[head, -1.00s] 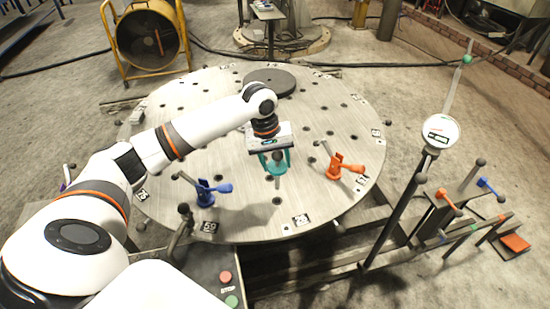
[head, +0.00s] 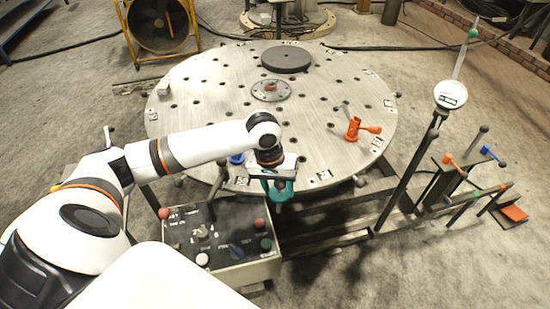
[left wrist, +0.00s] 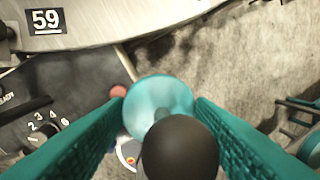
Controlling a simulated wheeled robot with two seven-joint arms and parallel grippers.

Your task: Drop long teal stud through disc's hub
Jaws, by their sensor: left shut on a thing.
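My left gripper (head: 278,188) has teal fingers and is shut on a teal stud with a dark ball on top. In the left wrist view the ball (left wrist: 180,150) and a round teal flange (left wrist: 158,100) of the stud sit between the fingers; its lower part is mostly hidden. The gripper is above the near edge of the big round steel disc (head: 215,115), beside the control box. The disc's hub (head: 271,90), a small flanged ring with a copper-coloured middle, lies farther back, uncovered and apart from the gripper. My right gripper is not in view.
A dark round plate (head: 286,60) lies on the disc's far part. An orange clamp (head: 355,130) stands at right; a blue one (head: 237,158) is mostly behind my arm. The control box (head: 225,240) is near. A gauge post (head: 405,170) and a rack (head: 450,185) stand at right.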

